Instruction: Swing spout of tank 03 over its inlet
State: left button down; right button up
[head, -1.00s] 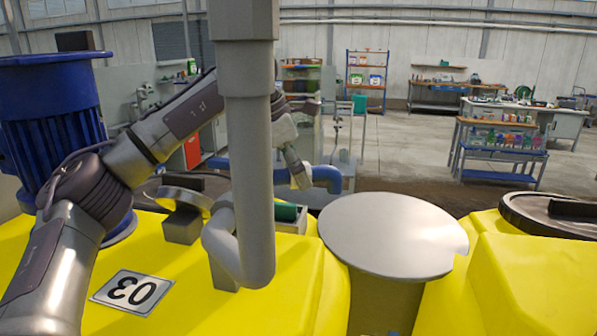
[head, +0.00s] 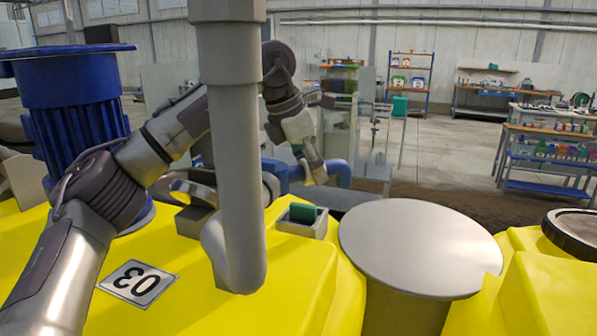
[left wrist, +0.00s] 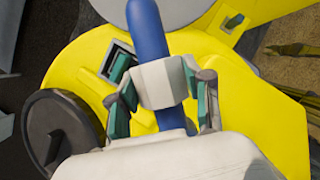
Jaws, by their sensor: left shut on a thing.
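Tank 03 is the yellow body with the plate 03 (head: 137,283) at lower left in the head view. A blue pipe (head: 338,174), which looks like the spout, runs behind the tank top; it also shows in the left wrist view (left wrist: 149,32). My left gripper (head: 317,176) is shut on a pale grey block (left wrist: 163,83) around this pipe, with teal pads on both sides. A small square grey box (head: 303,228) with a green piece (head: 303,212), perhaps the inlet, sits on the tank, nearer than the gripper. My right gripper is not in view.
A thick grey vertical pipe (head: 238,180) hangs in front and hides part of the tank top. A round grey plate (head: 420,245) lies right of the box. A blue motor-like housing (head: 75,110) stands at left.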

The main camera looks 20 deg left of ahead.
aim_at(300, 162)
pick_arm(q)
jog(key=shift+w+a+f+n, duration=0.15)
jog(key=shift+w+n, duration=0.1)
jog(key=shift+n, duration=0.25)
jog(key=shift+w+a+n+t+b, duration=0.15)
jog(key=shift+a+n+t+b, duration=0.15)
jog(key=shift+a+n+b, duration=0.1)
jog(key=shift+w+a+n+y, duration=0.15)
jog(key=shift+a+n+y, duration=0.1)
jog(key=shift+n+y, duration=0.2)
jog(key=n, duration=0.1)
jog(key=a+n+y+b, duration=0.1)
jog(key=shift+w+a+n, duration=0.25)
jog(key=shift+n, duration=0.1)
jog(key=a+n, duration=0.1)
jog(key=a+n+y, duration=0.1)
jog(key=n, duration=0.1)
jog(key=shift+w+a+r+n+t+b, duration=0.1)
jog(key=shift+a+r+n+t+b, duration=0.1)
jog(key=shift+n+t+b, duration=0.15)
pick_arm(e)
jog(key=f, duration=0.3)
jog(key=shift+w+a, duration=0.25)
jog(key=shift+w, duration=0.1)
pick_arm(q)
jog(key=shift+c, duration=2.4)
grip_release()
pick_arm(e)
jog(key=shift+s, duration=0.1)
